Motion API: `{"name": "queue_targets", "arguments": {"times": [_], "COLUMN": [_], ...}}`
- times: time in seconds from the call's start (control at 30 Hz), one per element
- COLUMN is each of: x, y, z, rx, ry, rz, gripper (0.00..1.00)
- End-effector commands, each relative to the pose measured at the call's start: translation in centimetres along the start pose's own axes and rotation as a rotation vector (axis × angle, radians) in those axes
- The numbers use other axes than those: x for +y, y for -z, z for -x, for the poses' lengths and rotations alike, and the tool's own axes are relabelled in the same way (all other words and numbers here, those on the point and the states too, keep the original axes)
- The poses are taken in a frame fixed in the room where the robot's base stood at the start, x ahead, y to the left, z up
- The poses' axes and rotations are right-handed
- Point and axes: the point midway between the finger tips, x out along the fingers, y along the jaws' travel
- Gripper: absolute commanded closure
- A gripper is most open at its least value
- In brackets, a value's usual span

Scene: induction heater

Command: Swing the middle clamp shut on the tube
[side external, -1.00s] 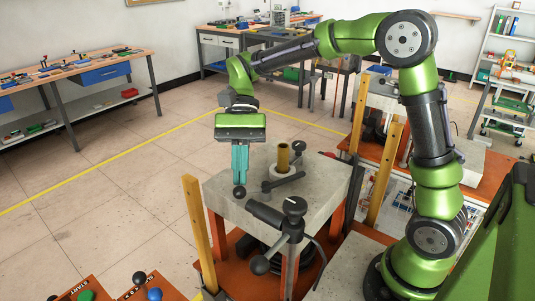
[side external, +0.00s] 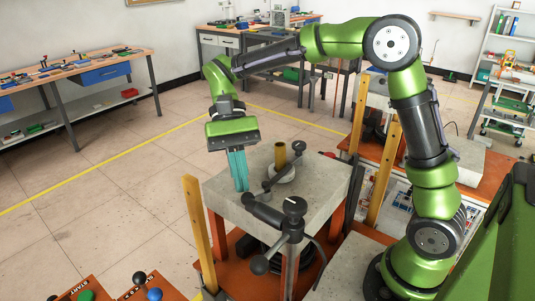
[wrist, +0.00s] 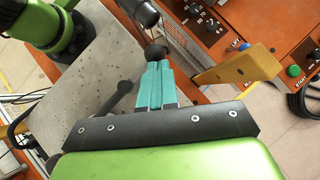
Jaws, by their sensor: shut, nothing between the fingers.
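The brass tube (side external: 280,155) stands upright in a pale ring (side external: 282,174) on the grey block. The dark clamp bar (side external: 281,170) slants across the block in front of the tube, toward a black knob at its back right. I cannot tell whether it touches the tube. My gripper (side external: 242,190) is shut and empty, its teal fingers pointing down over the block's left part. In the wrist view, the fingertips (wrist: 155,64) sit close to a black ball knob (wrist: 155,53); contact is unclear. The tube is not visible there.
A black clamp handle (side external: 265,212) on a post stands at the block's front edge. Yellow posts (side external: 196,225) rise beside the grey block (side external: 225,192). Open floor lies to the left.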

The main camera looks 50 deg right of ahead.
Motion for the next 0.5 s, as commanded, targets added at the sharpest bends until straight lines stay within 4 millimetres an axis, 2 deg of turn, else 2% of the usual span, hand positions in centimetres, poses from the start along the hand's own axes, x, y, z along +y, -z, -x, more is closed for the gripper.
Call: {"name": "queue_targets", "arguments": {"times": [0.33, 0.5], "x": [-0.1, -0.2], "y": [-0.3, -0.2], "z": [-0.2, 1.3], "rx": [-0.012, -0.008], "ry": [-0.005, -0.002], "rz": [0.002, 0.002], "gripper": [1.00, 1.00]}}
